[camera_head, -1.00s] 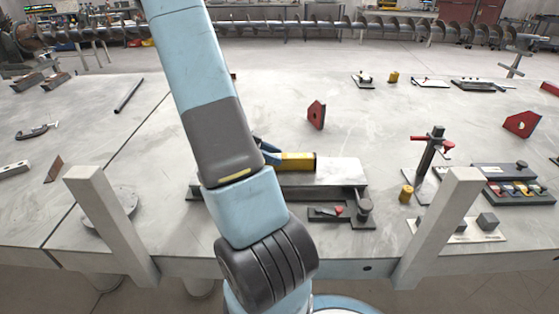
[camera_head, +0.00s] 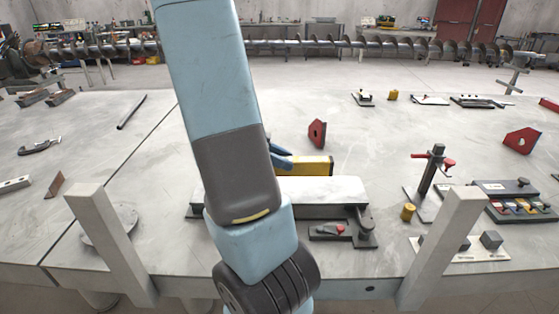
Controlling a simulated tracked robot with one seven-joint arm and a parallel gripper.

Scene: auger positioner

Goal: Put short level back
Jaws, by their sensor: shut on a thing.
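The short level is a yellow bar (camera_head: 308,166) with a dark end, in the middle of the head view. My gripper (camera_head: 279,157) shows only as blue finger parts at the level's left end and is shut on it. My own arm hides the rest of the gripper and the level's left part. The level appears just behind or above the far edge of a long pale grey block (camera_head: 330,190); I cannot tell whether it touches anything.
To the right stand a dark post with red handles (camera_head: 431,170), a yellow cylinder (camera_head: 407,212) and a tray of coloured parts (camera_head: 517,205). A red magnet square (camera_head: 317,133) stands behind. The table's middle right is clear.

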